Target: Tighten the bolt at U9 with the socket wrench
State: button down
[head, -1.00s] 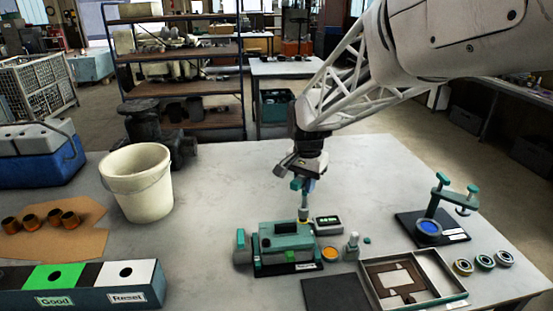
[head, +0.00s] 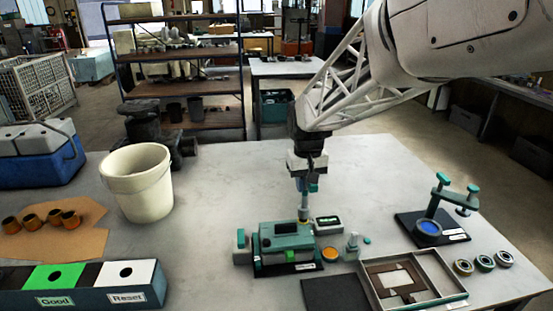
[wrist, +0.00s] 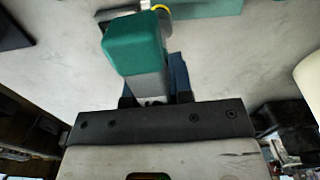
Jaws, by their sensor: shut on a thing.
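My gripper (head: 308,180) is shut on the socket wrench (head: 306,197), whose grip shows as a teal block with a grey shank in the wrist view (wrist: 135,45). The wrench hangs upright, its lower end at a yellow ring (head: 303,215) by the back right of the teal fixture (head: 286,238). I cannot tell whether the socket sits on a bolt; the bolt is hidden and no U9 label is readable. A small display box (head: 328,224) stands just right of the wrench tip.
Right of the fixture are an orange disc (head: 330,254), a small grey-teal part (head: 352,246) and an open tray (head: 459,300). A teal stand (head: 437,205) and several rings are farther right. A white bucket (head: 137,183) stands left.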

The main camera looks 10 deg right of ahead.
jog(key=n, duration=1.1)
dwell(0.3)
jog(key=shift+f, duration=0.15)
jog(key=shift+f, duration=0.6)
